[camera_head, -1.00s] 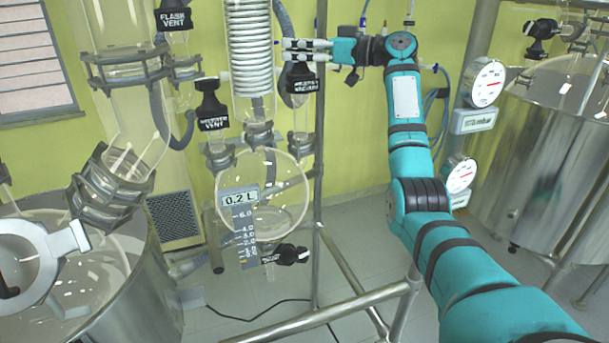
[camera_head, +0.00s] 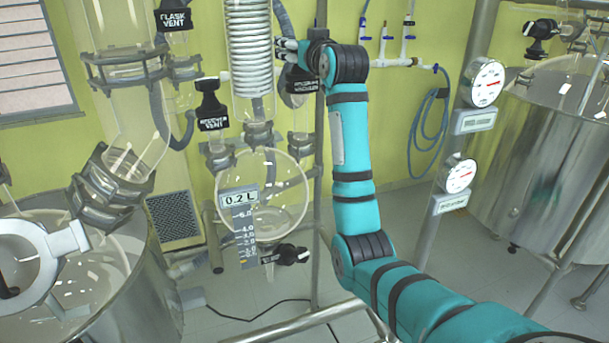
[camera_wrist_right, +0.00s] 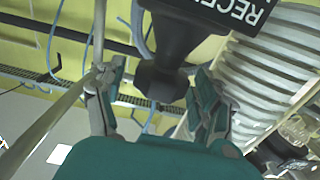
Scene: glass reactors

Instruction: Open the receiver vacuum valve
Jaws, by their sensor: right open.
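The receiver vacuum valve (camera_head: 301,83) has a black handle with a white label, beside the glass coil condenser. Its lettering is partly unreadable in the head view. In the right wrist view the black handle (camera_wrist_right: 165,72) is large, and its label begins "RECE". My right gripper (camera_head: 284,46) is at the upper part of the valve, and my arm partly covers this area. In the right wrist view my right gripper (camera_wrist_right: 158,92) is open, with one finger on each side of the handle's narrow end. I cannot tell whether the fingers touch it. My left gripper is not in view.
The receiver vent valve (camera_head: 211,105) and flask vent valve (camera_head: 173,15) are to the left. The coil condenser (camera_head: 250,55) is close to my gripper. The round glass receiver (camera_head: 285,195) hangs below, with another black valve (camera_head: 287,254). A metal frame post (camera_head: 319,150) stands close by.

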